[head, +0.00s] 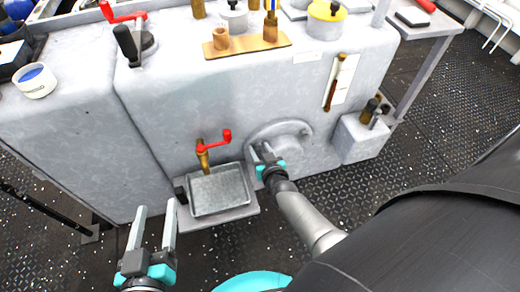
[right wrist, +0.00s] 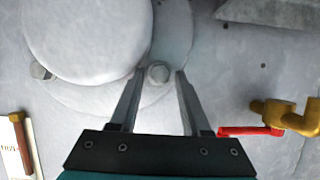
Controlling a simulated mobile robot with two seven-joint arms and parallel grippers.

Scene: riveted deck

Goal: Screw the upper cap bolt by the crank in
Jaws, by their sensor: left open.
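The round grey cap (head: 290,130) is on the front face of the grey machine block. It also shows in the right wrist view (right wrist: 85,40), with a bolt (right wrist: 158,72) on its flange on the side of the brass fitting with the red crank (right wrist: 252,130). A second bolt (right wrist: 40,72) sits on the flange's other side. My right gripper (head: 262,152) is at the cap, covering part of it; in the wrist view its fingers (right wrist: 160,78) are apart, one on each side of the first bolt, with small gaps visible. My left gripper (head: 157,214) is open and empty, low at the left.
The brass fitting with its red crank (head: 227,137) stands out from the block just left of my right gripper, above a grey tray (head: 219,208). A small grey box with bottles (head: 362,138) is at the right. Several items stand on the block's top (head: 180,50).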

